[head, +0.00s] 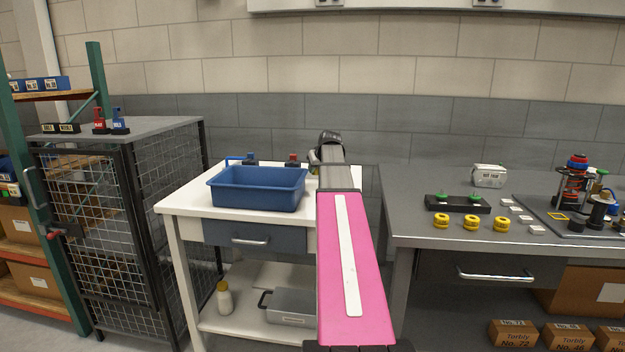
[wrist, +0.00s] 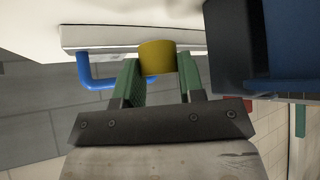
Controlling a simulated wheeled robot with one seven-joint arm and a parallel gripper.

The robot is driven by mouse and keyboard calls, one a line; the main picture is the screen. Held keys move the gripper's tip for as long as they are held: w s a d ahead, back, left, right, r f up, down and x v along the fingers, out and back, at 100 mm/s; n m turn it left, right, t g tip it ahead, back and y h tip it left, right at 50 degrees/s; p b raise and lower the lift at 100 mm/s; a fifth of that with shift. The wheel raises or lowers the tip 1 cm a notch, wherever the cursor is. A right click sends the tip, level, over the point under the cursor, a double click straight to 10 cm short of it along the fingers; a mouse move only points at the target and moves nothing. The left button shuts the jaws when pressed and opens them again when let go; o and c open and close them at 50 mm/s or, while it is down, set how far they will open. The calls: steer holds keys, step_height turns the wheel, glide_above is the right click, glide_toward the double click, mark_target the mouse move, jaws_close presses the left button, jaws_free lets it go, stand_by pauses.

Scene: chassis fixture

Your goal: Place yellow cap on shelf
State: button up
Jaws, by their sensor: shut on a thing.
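My gripper (wrist: 158,66) has green fingers and is shut on a yellow cap (wrist: 157,56) in the wrist view. In the head view my pink and grey arm hides most of the gripper; it is over the back right of the white table (head: 185,203). A blue bin (head: 256,190) stands on that table. The table has a lower white shelf (head: 245,325). A rack at the far left has orange shelves (head: 50,95). Several other yellow caps, one of them (head: 471,222), stand on the grey bench (head: 430,238).
A blue-handled thing (head: 240,159) and a red one (head: 293,160) stand behind the bin. A bottle (head: 224,298) and a grey case (head: 290,309) occupy the lower shelf. A mesh cage (head: 165,190) stands left. The table's front right looks partly hidden by my arm.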

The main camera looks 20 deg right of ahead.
steer(key=shift+f, duration=2.3)
steer(key=o, duration=0.9)
steer(key=shift+f, duration=0.1)
steer(key=shift+o, duration=0.2)
